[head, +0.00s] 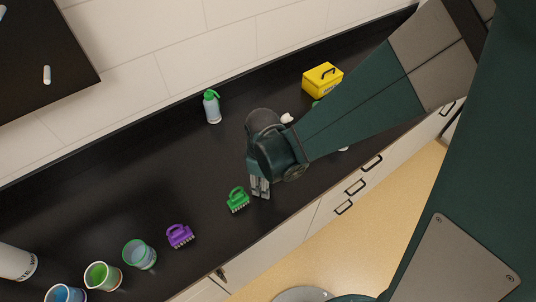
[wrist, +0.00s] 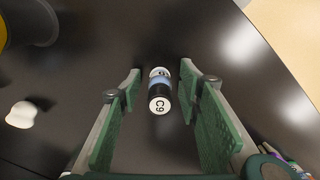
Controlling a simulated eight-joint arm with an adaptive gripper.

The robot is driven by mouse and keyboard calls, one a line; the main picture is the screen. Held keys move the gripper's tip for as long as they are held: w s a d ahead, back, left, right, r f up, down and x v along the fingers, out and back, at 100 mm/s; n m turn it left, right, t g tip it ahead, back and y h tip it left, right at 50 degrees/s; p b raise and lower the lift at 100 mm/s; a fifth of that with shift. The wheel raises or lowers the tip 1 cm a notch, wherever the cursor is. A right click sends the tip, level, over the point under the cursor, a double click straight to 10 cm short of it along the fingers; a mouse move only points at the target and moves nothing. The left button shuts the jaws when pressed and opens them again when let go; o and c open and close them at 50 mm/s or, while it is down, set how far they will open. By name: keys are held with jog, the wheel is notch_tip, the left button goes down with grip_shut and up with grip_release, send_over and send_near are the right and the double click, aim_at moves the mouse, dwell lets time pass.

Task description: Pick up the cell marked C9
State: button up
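In the wrist view, the cell marked C9 (wrist: 160,100) is a small cylinder with a white end face bearing the black letters "C9". Behind that face are a dark body, a light blue band and a whitish far part with an unclear mark. My gripper (wrist: 161,70) is open. Its two green-padded fingers stand on either side of the cell, with a gap visible on both sides. In the head view, my gripper (head: 260,188) points down over the dark counter, right of the green brush. I cannot make out the cell in the head view.
A white lump (wrist: 22,115) lies left in the wrist view. The counter's edge is near.

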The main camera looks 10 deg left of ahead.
jog(key=c, duration=1)
jog(key=shift+r, duration=0.25)
jog(key=shift+r+p, duration=0.5)
jog(key=shift+r, duration=4.3)
